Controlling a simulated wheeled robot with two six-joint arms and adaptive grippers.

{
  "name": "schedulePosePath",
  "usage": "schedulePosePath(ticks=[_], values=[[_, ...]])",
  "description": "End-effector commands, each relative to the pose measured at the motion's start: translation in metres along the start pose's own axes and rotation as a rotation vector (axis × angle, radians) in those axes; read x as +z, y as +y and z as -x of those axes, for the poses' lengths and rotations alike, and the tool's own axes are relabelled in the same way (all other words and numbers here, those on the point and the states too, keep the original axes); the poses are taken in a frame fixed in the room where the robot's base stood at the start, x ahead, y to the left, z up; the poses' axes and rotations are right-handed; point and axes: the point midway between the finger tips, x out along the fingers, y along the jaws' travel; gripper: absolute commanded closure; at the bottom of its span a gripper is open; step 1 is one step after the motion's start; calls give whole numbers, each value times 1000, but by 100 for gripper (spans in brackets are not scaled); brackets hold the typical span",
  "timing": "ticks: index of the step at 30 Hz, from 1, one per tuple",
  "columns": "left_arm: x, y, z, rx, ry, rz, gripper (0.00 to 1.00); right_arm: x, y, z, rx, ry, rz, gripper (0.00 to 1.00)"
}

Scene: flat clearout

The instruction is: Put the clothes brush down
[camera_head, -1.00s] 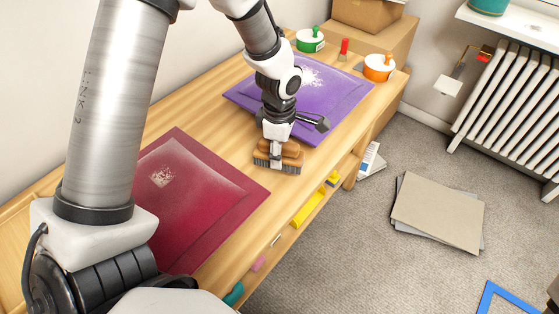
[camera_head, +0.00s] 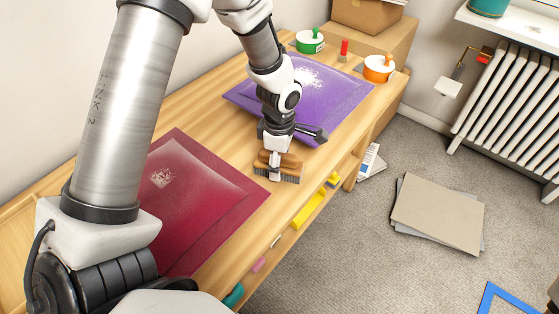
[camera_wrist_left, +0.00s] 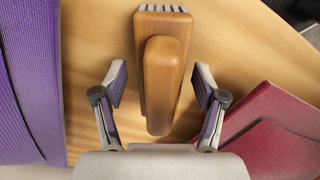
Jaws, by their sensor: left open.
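The clothes brush (camera_head: 289,171) has a brown wooden body and grey bristles. It sits bristles down on the wooden table (camera_head: 215,119), between the purple and dark red cushions, near the table's front edge. My left gripper (camera_head: 275,175) is at the brush. In the left wrist view the brush's wooden handle (camera_wrist_left: 162,85) lies between the two fingers of my left gripper (camera_wrist_left: 160,86), with a gap on each side. The fingers are open and appear clear of the wood. My right gripper is not in view.
A purple cushion (camera_head: 340,98) with white powder lies behind the brush, and a dark red cushion (camera_head: 205,205) lies in front-left. Green (camera_head: 309,43) and orange (camera_head: 378,68) tubs stand farther back. Cardboard sheets (camera_head: 437,213) lie on the floor at right.

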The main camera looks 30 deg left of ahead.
Motion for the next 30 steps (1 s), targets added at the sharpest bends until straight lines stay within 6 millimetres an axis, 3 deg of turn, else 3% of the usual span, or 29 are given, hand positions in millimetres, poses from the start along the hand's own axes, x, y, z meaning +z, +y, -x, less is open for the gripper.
schedulePosePath(ticks=[12, 15, 30], values=[[0, 1, 97, 5, -1, 1, 29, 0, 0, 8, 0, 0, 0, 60], [0, 1, 112, 3, 0, 1, 29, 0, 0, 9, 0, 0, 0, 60], [0, 0, 120, 1, 1, 0, 29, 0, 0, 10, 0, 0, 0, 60]])
